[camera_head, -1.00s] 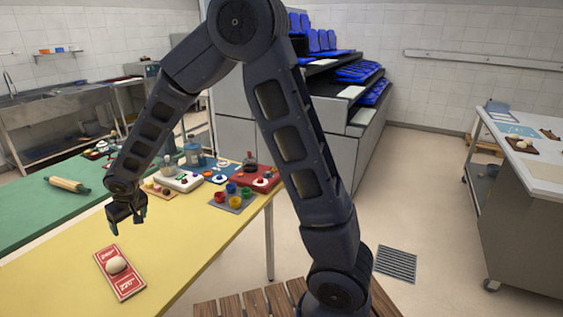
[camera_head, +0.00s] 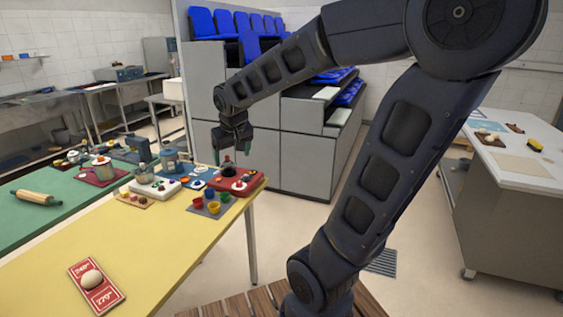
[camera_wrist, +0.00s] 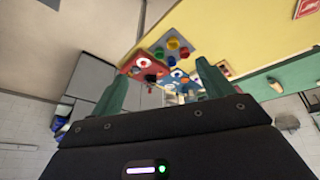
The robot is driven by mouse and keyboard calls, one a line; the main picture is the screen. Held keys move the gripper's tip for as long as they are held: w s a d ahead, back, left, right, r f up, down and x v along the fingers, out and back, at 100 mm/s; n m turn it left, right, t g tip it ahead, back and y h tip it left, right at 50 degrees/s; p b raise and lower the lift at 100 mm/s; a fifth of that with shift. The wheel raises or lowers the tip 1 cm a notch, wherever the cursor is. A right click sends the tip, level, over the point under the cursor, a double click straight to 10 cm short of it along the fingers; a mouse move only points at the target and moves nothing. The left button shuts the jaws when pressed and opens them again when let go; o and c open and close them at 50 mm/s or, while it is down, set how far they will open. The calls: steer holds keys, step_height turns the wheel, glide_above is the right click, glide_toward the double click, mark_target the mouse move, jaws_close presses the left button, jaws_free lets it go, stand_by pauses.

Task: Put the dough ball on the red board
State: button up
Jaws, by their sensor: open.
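The dough ball (camera_head: 92,279) is pale and round. It rests on the red board (camera_head: 97,288), which has white lettering and lies on the yellow table (camera_head: 150,245) near its front left. In the wrist view only a corner of a red, white-marked piece (camera_wrist: 306,8) shows at the top right, and no dough ball is visible there. My gripper (camera_head: 232,160) is raised above the far right end of the table, well away from the board. In the wrist view my gripper's green fingers (camera_wrist: 165,85) stand wide apart with nothing between them.
A red box (camera_head: 240,184) with a dark knob, a grey tray of coloured cups (camera_head: 209,207) and a white box (camera_head: 155,189) crowd the table's far end. A rolling pin (camera_head: 35,197) lies on the green table. The yellow table's middle is clear.

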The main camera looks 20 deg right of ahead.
steer(key=s+d+r+m, duration=0.1)
steer(key=s+d+m, duration=0.1)
steer(key=s+d, duration=0.9)
steer(key=shift+s, duration=1)
steer(key=shift+r, duration=0.1)
